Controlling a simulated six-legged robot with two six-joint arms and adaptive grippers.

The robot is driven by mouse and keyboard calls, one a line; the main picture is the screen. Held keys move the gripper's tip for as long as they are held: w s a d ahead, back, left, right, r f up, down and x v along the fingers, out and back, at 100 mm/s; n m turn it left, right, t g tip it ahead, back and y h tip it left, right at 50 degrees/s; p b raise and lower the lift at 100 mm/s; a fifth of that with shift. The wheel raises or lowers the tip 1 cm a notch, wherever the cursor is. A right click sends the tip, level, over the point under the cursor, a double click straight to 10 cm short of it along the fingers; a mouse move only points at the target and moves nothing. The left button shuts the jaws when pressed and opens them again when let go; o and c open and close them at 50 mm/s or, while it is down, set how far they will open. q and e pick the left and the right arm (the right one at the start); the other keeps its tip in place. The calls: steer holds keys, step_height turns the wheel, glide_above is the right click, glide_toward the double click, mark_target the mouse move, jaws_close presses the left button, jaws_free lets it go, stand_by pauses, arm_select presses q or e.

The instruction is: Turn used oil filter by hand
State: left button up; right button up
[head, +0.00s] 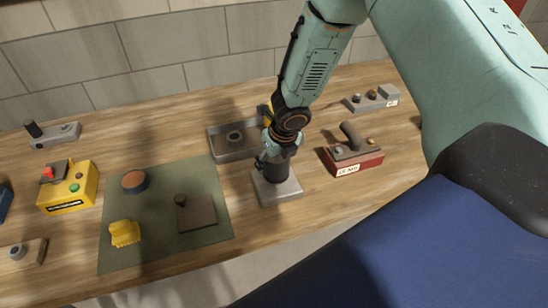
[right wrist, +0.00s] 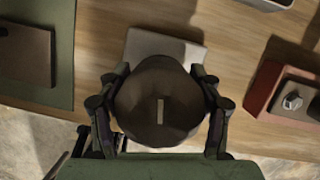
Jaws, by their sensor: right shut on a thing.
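The used oil filter (head: 277,171) is a dark cylinder standing upright on a grey block (head: 283,195). In the right wrist view its round dark brown top (right wrist: 160,100) has a pale raised bar across it, and the grey block (right wrist: 178,45) shows behind it. My right gripper (head: 273,156) comes down from above and is shut on the filter. In the right wrist view its two fingers (right wrist: 160,105) press the filter's sides from left and right. My left gripper is in neither view.
A green mat (head: 160,245) left of the block holds a dark round part (head: 134,181), a yellow piece (head: 124,233) and a brown plate (head: 196,212). A metal tray (head: 225,151) lies behind, a red box (head: 352,160) right, a yellow box (head: 75,192) far left.

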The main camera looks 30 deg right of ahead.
steer(key=shift+s+f, duration=0.1)
steer(key=o, duration=1.5)
steer(key=shift+o, duration=0.2)
